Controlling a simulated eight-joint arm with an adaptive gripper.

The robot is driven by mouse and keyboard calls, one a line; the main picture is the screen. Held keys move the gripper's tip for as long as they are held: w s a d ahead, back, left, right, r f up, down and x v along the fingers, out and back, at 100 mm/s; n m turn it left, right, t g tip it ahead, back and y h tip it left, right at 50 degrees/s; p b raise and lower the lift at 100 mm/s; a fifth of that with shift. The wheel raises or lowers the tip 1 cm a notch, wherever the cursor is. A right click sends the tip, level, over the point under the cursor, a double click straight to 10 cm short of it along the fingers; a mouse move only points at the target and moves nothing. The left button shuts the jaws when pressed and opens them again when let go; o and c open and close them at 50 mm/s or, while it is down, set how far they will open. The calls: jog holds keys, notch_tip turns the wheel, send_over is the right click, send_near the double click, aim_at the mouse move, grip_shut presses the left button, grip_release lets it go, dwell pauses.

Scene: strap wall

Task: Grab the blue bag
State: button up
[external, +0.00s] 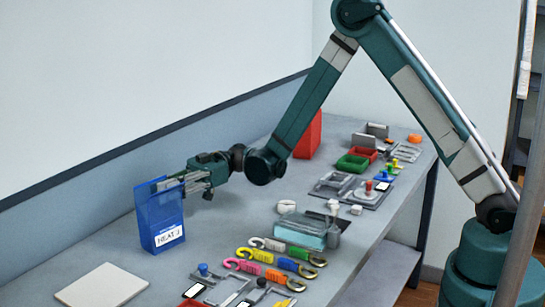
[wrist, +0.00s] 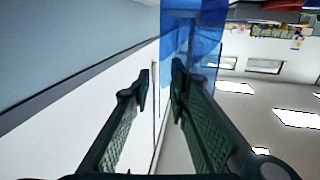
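The blue bag (external: 162,218) stands upright on the bench at the left in the external view, with a white printed label low on its front. Its upper part looks see-through. My gripper (external: 168,184) is at the bag's top, reaching in from the right, with its fingers overlapping the upper edge. In the wrist view the bag (wrist: 192,35) fills the top middle, past the fingertips. My gripper (wrist: 161,78) is open there, with a gap between the fingers. The right finger overlaps the bag; whether it touches is not clear.
A pale square plate (external: 102,285) lies in front of the bag. Several coloured hooks (external: 262,270) and a clear teal box (external: 300,232) lie to the right. A red block (external: 308,136) and small trays stand further back. The wall runs close behind the bag.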

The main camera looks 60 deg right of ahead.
aim_at(153, 193)
jog(key=shift+w+a+f+b, duration=0.1)
jog(key=shift+w+a+b, duration=0.05)
jog(key=shift+a, duration=0.75)
jog(key=shift+w+a+b, duration=0.15)
jog(key=shift+a, duration=0.75)
grip_shut()
